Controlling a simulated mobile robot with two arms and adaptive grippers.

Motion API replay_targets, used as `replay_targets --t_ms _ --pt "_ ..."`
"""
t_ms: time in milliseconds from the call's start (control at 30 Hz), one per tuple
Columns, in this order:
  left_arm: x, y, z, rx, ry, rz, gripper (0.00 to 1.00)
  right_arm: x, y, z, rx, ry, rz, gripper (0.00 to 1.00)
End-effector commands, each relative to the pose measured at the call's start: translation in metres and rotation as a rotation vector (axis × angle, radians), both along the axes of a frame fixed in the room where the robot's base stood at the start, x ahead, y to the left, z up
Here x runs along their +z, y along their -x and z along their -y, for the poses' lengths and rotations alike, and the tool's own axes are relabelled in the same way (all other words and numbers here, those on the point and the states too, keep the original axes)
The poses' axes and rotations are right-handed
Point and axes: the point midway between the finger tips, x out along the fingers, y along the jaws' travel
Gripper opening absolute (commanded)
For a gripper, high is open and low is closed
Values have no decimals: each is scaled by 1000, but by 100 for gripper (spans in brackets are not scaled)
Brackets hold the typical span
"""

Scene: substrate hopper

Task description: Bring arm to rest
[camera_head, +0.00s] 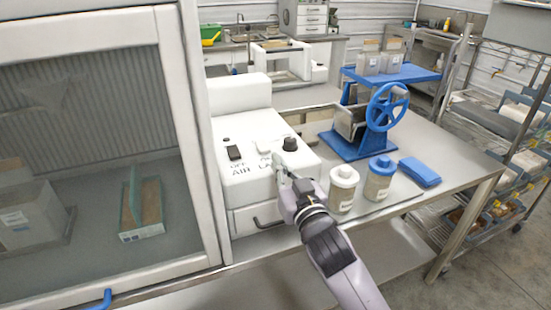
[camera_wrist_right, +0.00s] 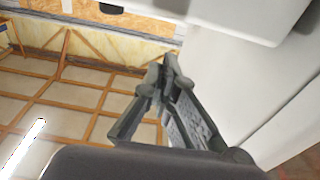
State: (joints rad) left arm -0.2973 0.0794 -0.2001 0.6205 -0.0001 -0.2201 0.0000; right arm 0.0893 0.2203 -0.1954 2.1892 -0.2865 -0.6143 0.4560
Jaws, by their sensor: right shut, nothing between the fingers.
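My right arm reaches in from the bottom of the head view, and its gripper (camera_head: 281,163) is at the front face of the white control box (camera_head: 240,185), close to the panel with the switches and the black knob (camera_head: 290,144). I cannot tell whether it touches the box. The right wrist view shows the gripper's fingers (camera_wrist_right: 168,70) closed together at the tips, with nothing between them. A pale surface stands close on their right there. My left gripper is not in view.
A glass-fronted cabinet (camera_head: 190,130) stands at the left. Two lidded jars, one white-topped (camera_head: 342,190) and one blue-topped (camera_head: 378,180), stand right of my arm. A blue-wheeled device (camera_head: 365,140) and a blue case (camera_head: 419,172) are on the metal table (camera_head: 455,160).

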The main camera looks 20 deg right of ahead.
Motion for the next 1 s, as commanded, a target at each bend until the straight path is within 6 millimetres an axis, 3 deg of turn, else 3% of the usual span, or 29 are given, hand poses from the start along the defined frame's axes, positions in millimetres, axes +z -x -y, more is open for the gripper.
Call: replay_targets --t_ms 467,567,667,767,900,1000 --pt "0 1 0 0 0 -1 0 -1 1 0 -1 0 -3 0" --pt "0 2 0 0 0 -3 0 -15 5 2 -10 1 -47 0" --pt "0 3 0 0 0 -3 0 -54 21 6 -31 8 -174 0" --pt "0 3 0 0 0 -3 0 -114 53 11 -54 27 -381 0" --pt "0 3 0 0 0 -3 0 -193 121 14 -54 67 -700 0" --pt "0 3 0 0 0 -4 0 -230 168 14 -34 95 -884 0"
